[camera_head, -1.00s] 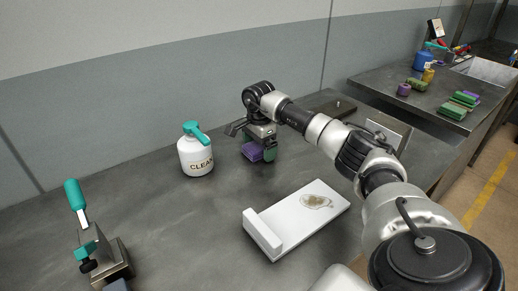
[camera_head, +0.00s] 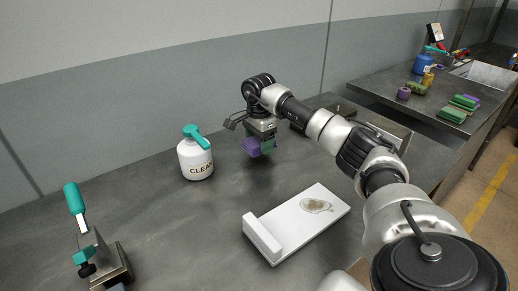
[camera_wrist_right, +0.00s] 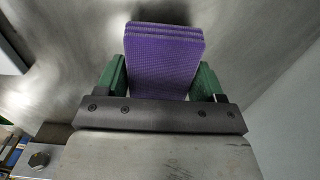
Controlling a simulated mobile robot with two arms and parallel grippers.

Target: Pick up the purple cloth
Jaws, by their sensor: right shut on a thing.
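The purple cloth (camera_head: 252,147) is a folded, layered block with a woven texture. My right gripper (camera_head: 262,146) is shut on it, over the grey table near the wall. In the right wrist view the cloth (camera_wrist_right: 164,58) stands between the two green fingers of the gripper (camera_wrist_right: 160,78). The cloth appears held a little above the table top. My left gripper is not in view.
A white bottle (camera_head: 195,160) marked CLEAN stands left of the cloth. A white board (camera_head: 300,222) with a brown stain lies in front. A teal-handled clamp (camera_head: 92,240) stands at the left. A second table (camera_head: 400,78) at the right holds several items.

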